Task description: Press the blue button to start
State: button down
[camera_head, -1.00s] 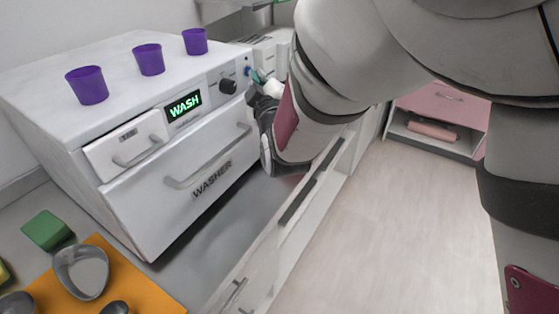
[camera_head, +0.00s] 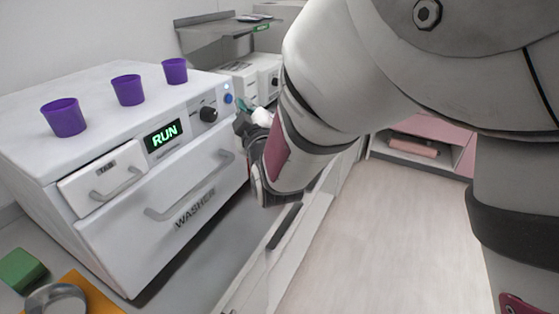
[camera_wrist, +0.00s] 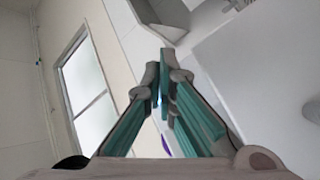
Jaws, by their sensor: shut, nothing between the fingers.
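The white washer (camera_head: 190,195) stands on the counter at the left in the head view. Its green display (camera_head: 164,135) reads RUN. The blue button (camera_head: 228,98) is at the right end of the front panel, right of a black knob (camera_head: 208,114), and looks lit. My gripper (camera_head: 243,105) is just right of the blue button, with a visible gap between them. In the wrist view my gripper (camera_wrist: 163,85) shows its teal fingers shut together at the tips, with nothing between them. The blue button cannot be made out in the wrist view.
Purple cups (camera_head: 127,90) stand in a row on top of the washer. A green block (camera_head: 22,270), an orange mat (camera_head: 97,296) and a metal bowl (camera_head: 55,298) are at the lower left. A pink-fronted cabinet (camera_head: 425,150) is at the back right; the floor (camera_head: 370,240) is clear.

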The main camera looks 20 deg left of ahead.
jog(key=shift+s+a+f, duration=0.1)
jog(key=shift+a+f, duration=0.05)
jog(key=shift+f, duration=0.05)
jog(key=d, duration=0.5)
jog(key=shift+s+d+b, duration=0.1)
jog(key=shift+s+b, duration=0.05)
jog(key=shift+b, duration=0.15)
jog(key=shift+d+r, duration=0.15)
jog(key=shift+r, duration=0.05)
dwell(0.4)
